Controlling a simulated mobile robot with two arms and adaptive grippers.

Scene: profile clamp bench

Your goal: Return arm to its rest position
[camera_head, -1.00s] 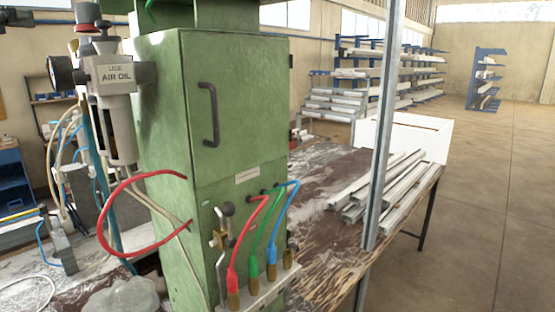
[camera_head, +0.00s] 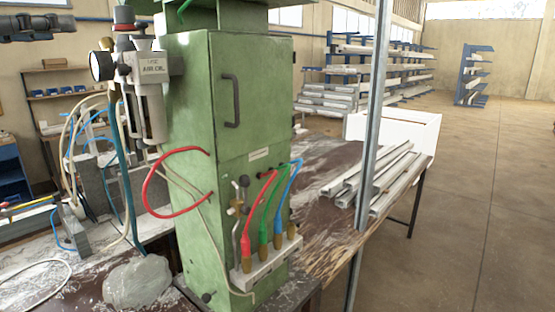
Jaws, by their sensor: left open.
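My left gripper (camera_head: 62,26) is at the top left edge of the head view, dark and seen from the side. It is open, with nothing seen in it. It hangs in the air left of the air oil unit (camera_head: 146,85), apart from it. Most of my left arm is outside the picture. My right gripper is not in view.
A green machine cabinet (camera_head: 235,120) with coloured hoses (camera_head: 270,215) stands on the worn bench (camera_head: 325,235). A grey lump (camera_head: 138,283) lies before it. Metal profiles (camera_head: 375,180) lie right, behind an upright post (camera_head: 373,130). Open floor (camera_head: 490,200) is at right.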

